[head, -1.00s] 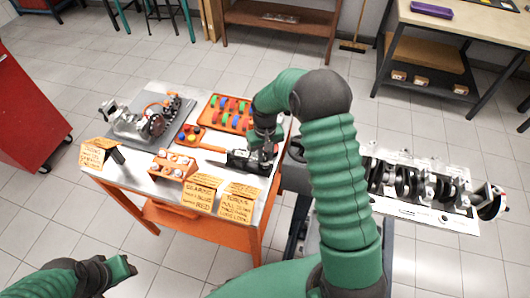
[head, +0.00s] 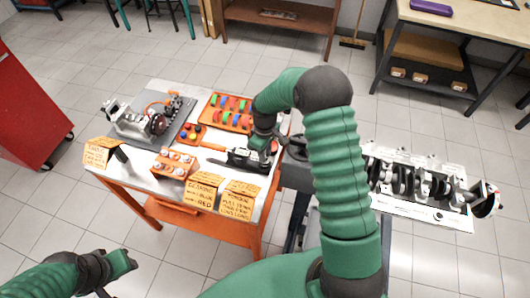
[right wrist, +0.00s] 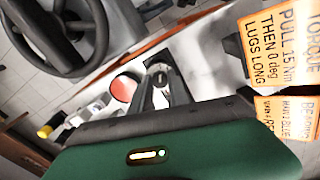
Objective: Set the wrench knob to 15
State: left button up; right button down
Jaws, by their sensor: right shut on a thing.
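The wrench (head: 212,149) lies across the workbench, a long thin shape whose right end meets my right gripper (head: 262,152). A black block (head: 240,158) sits by that end. My right gripper is low over the bench's right side and shut on what appears to be the wrench knob; the fingers hide most of it. In the right wrist view my gripper (right wrist: 162,88) shows dark fingers around a small pale metal part, with a red-faced round piece (right wrist: 123,90) beside them. No knob scale is readable. My left gripper (head: 122,261) hangs empty in front of the bench; its jaw gap is unclear.
The orange bench carries an engine part on a grey mat (head: 137,140), a tray of coloured pieces (head: 228,108), an orange block with white-topped pieces (head: 174,163) and yellow note cards (head: 239,199). A crankshaft assembly (head: 430,180) stands at the right.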

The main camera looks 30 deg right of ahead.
jog(key=shift+w, duration=0.1)
dwell(0.3)
jog(key=c, duration=1.2)
grip_release()
jog(key=shift+c, duration=0.2)
notch_tip(320, 180, up, 17)
jog(key=b, duration=0.1)
jog(key=shift+f, duration=0.15)
jog(key=s+a+f+m+t, duration=0.1)
jog(key=s+a+f+m, duration=0.1)
jog(key=s+a, duration=0.3)
jog(key=s+a+f+m+t, duration=0.1)
jog(key=s+a+f+m, duration=0.1)
jog(key=s+a, duration=0.4)
jog(key=s+f, duration=0.1)
jog(key=s, duration=0.4)
jog(key=shift+s+a+f+m+t, duration=0.2)
jog(key=shift+f+m+t, duration=0.1)
jog(key=shift+f+m, duration=0.1)
